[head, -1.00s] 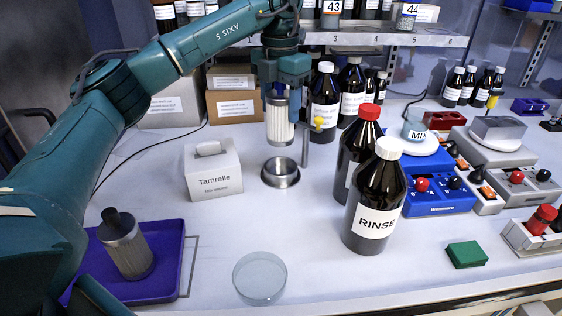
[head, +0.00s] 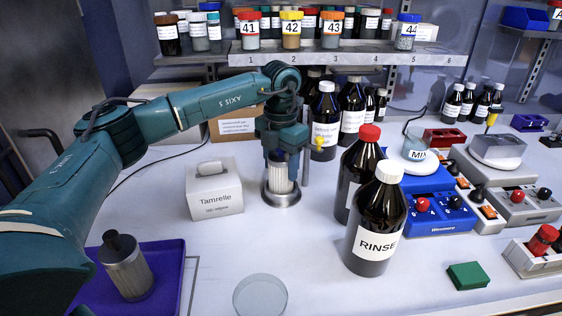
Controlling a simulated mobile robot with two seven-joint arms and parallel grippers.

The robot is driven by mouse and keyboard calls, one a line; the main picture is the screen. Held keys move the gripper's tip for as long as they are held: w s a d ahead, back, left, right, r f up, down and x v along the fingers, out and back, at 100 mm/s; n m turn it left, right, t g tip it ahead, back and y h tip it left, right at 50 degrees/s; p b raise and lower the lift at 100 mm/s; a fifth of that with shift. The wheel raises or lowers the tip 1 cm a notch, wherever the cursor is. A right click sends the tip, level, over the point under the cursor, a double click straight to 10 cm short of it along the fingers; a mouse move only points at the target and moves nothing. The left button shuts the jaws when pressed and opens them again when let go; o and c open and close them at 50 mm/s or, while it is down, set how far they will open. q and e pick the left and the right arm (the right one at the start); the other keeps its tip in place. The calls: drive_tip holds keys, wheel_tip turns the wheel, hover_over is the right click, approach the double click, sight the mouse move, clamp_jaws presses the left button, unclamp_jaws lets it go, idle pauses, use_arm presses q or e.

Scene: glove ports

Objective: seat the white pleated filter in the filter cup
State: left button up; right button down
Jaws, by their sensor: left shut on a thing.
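The white pleated filter (head: 279,174) hangs upright below my left gripper (head: 279,158), which is shut on its top. The filter cup (head: 281,196) is a round steel cup on the white bench. The filter's lower end is at the cup's mouth and looks to be inside its rim; the cup wall hides the bottom, so I cannot tell whether it touches the cup floor. My right gripper is not in view.
The Tamrelle wipes box (head: 214,190) is to the left. The RINSE bottle (head: 377,220) and a red-capped bottle (head: 358,165) stand to the right. A purple tray (head: 167,262) and glass dish (head: 260,297) lie in front.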

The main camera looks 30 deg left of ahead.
use_arm(q)
drive_tip(key=o, duration=1)
drive_tip(key=shift+f, duration=0.1)
drive_tip(key=shift+o, duration=0.2)
wheel_tip(320, 180, up, 12)
drive_tip(key=shift+r+b, duration=0.2)
drive_tip(key=shift+b, duration=0.5)
